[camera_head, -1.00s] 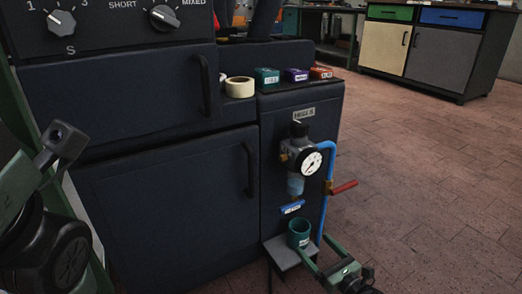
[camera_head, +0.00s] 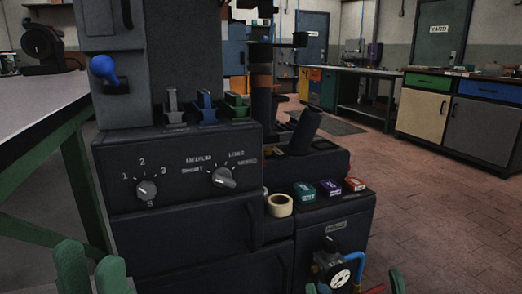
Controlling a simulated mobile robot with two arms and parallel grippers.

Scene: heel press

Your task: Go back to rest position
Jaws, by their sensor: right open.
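My left gripper (camera_head: 91,268) is at the bottom left, in front of the dark machine's lower front. Its two green fingers point up with a gap between them, and nothing shows in the gap.
The dark machine (camera_head: 190,235) with its knobs stands close in front. A table (camera_head: 40,105) is at left. Floor at right is clear.

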